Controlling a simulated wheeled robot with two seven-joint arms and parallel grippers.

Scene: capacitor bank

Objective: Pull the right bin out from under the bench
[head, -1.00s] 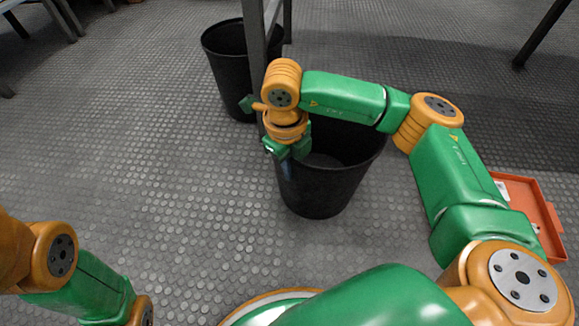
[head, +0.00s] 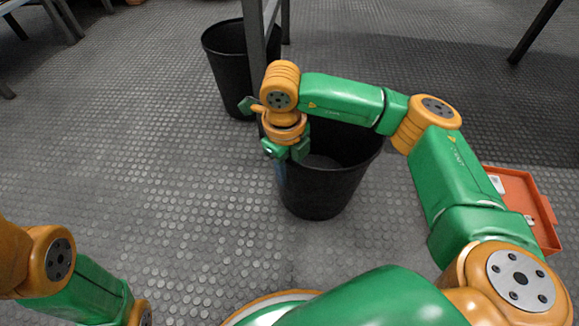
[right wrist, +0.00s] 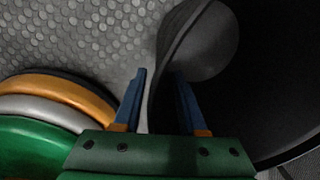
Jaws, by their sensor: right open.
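The right bin (head: 322,192) is a black round open-topped bin, upright on the floor in the middle of the head view. My right gripper (head: 284,172) points down at the bin's left rim, and my forearm hides part of its opening. In the right wrist view, the open right gripper (right wrist: 160,90) has its blue fingers on either side of the bin's wall edge (right wrist: 162,72), one inside and one outside. The fingers are apart, and I cannot tell whether either touches the wall. My left arm shows at lower left, but its gripper is out of view.
A second black bin (head: 227,72) stands behind and left, beside a grey bench leg (head: 255,60). An orange tray (head: 522,195) with small items lies on the floor at right, partly behind my arm. Studded floor (head: 150,150) is clear at left and front.

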